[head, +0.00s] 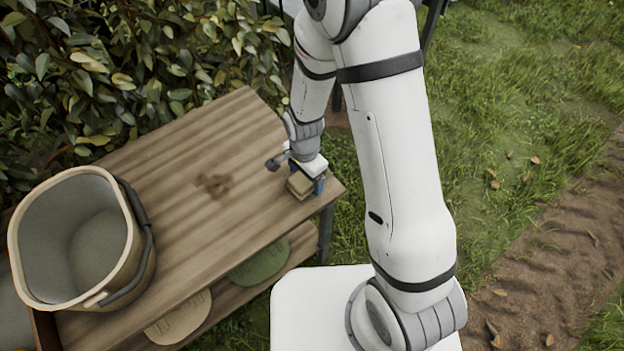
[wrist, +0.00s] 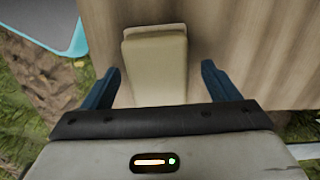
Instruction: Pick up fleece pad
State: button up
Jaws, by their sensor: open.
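The fleece pad (wrist: 155,68) looks like a tan block with a paler layer showing at its far end. In the wrist view it lies between the two blue fingers of my gripper (wrist: 162,84), with a gap on each side. My gripper is open, and its near edge hides the close end of the pad. In the head view the pad (head: 299,184) sits near the right end of the wooden table (head: 200,175). My gripper (head: 306,186) is over it there, and my wrist partly covers it.
A beige bucket (head: 135,262) with a dark handle stands at the table's left end. A lower shelf holds a green round piece (head: 260,262) and a tan round piece (head: 178,317). A leafy hedge (head: 120,60) borders the back. The table's middle is clear.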

jog(key=shift+c, duration=0.4)
jog(key=c, duration=1)
notch_tip(320, 180, up, 10)
jog(key=shift+p, duration=0.75)
